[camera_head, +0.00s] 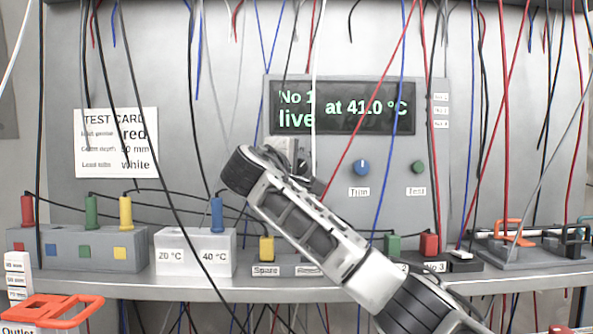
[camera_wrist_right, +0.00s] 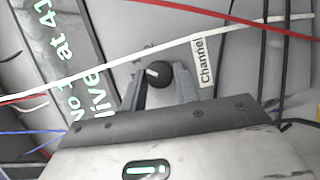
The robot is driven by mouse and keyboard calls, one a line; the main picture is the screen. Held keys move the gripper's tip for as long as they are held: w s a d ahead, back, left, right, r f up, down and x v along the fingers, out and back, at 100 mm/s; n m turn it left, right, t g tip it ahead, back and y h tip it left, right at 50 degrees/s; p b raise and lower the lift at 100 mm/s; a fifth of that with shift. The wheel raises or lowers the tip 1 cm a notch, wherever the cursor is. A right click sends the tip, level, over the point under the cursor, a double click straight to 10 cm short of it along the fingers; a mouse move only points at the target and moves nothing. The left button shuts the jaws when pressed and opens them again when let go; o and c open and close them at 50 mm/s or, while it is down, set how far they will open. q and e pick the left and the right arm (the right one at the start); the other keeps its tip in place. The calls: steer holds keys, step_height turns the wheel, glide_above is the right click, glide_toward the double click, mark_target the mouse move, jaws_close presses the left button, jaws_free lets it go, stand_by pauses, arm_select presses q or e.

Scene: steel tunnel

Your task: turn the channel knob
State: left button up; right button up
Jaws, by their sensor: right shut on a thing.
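The channel knob (camera_wrist_right: 158,73) is round and black with a white pointer mark, beside its "Channel" label (camera_wrist_right: 206,62) in the right wrist view. My right gripper (camera_wrist_right: 159,85) has one finger on each side of the knob and is shut on it. In the head view my right gripper (camera_head: 292,158) reaches the panel just under the display, and it hides the knob there. The display (camera_head: 342,107) reads "No 1 live at 41.0 °C", partly crossed by wires. My left gripper is not in view.
A blue Trim knob (camera_head: 362,167) and a green Test button (camera_head: 417,167) sit to the right on the panel. Many wires hang in front, including a white one close to the gripper. Blocks with coloured plugs and a white 20/40 °C box (camera_head: 196,253) line the shelf.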

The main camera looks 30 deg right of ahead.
steer(key=shift+f, duration=0.1)
stand_by(0.3)
steer(key=o, duration=1)
steer(key=shift+c, duration=0.2)
